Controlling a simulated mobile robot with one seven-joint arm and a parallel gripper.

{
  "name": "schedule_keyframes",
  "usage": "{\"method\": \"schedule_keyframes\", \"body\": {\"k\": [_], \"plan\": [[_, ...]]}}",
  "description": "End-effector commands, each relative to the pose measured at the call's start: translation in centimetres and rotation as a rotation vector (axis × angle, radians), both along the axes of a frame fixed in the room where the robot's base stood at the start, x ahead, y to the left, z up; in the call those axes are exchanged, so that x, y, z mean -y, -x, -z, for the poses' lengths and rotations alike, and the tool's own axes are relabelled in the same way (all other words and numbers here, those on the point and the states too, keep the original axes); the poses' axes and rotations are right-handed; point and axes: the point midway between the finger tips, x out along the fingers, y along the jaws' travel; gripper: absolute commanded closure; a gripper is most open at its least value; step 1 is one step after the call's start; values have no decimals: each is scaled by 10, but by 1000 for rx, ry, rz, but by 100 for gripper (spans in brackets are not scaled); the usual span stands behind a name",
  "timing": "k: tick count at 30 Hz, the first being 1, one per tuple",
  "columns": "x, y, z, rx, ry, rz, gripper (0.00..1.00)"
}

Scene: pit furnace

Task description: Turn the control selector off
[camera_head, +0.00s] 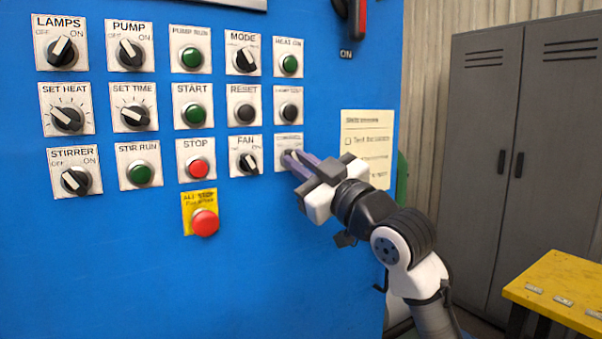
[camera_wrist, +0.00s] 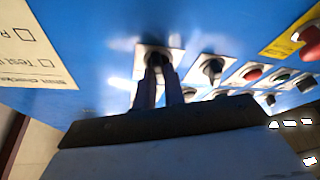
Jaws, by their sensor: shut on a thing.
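The control selector (camera_head: 284,141) is at the right end of the panel's third row, on a white plate whose label is blurred. My gripper (camera_head: 294,158) reaches it from the right, its fingers shut on the knob and hiding most of it. In the wrist view the selector's plate (camera_wrist: 147,49) and dark knob show between the two fingers of my gripper (camera_wrist: 159,82). I cannot tell which way the knob points.
The fan selector (camera_head: 247,160) is close on the left, and a dark button (camera_head: 289,108) is just above. A paper checklist (camera_head: 366,135) hangs close on the right. The red all-stop button (camera_head: 204,222) is lower left. A yellow table (camera_head: 562,283) and grey lockers (camera_head: 520,120) stand right.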

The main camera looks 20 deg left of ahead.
Motion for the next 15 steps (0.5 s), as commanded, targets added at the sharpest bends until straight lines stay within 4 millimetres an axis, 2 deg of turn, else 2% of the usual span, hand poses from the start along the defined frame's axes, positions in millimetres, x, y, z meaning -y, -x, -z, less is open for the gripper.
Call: {"method": "schedule_keyframes", "body": {"k": [15], "plan": [[0,0,0,65,52,2,100]]}}
